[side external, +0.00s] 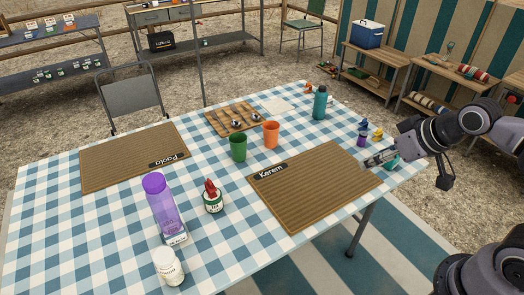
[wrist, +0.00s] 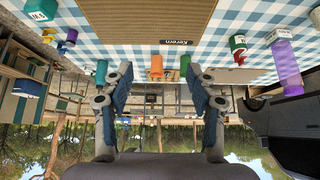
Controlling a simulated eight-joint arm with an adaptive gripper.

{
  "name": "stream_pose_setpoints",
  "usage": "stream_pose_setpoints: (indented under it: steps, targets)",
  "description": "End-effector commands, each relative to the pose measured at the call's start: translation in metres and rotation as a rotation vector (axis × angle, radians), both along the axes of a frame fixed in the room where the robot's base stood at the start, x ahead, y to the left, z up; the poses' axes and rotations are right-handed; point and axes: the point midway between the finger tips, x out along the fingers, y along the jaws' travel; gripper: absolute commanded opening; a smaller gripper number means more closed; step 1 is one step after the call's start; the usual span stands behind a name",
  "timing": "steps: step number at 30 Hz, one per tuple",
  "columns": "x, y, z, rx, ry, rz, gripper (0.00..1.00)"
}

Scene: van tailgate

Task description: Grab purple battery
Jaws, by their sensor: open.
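A small upright purple item (side external: 362,136) stands near the table's right edge, beside a small yellow item (side external: 378,134). It is too small to tell for certain whether it is a battery. In the wrist view, which is upside down, a purple item (wrist: 71,36) shows at the upper left, well to the side of the jaws. My gripper (side external: 371,161) is low over the table's right side, near the right corner of Kerem's mat and in front of the purple item. My gripper (wrist: 160,75) is open with nothing between its fingers.
A teal-and-white container (side external: 391,162) stands partly behind my gripper. Kerem's brown mat (side external: 315,190) is bare. A teal bottle (side external: 320,103), orange cup (side external: 271,134) and green cup (side external: 238,147) stand farther back. A tall purple bottle (side external: 162,205) stands at the front left.

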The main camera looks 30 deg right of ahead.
Motion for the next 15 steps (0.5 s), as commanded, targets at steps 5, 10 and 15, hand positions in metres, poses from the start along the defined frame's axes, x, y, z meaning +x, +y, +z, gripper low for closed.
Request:
stream_pose_setpoints:
  steps: [5, 10, 15]
  targets:
    - [0.000, 0.000, 0.000, 0.000, 0.000, 0.000, 0.57]
    - [0.006, -0.004, 0.004, -0.031, 0.007, 0.027, 0.57]
    - [0.033, -0.019, 0.016, -0.163, 0.044, 0.153, 0.57]
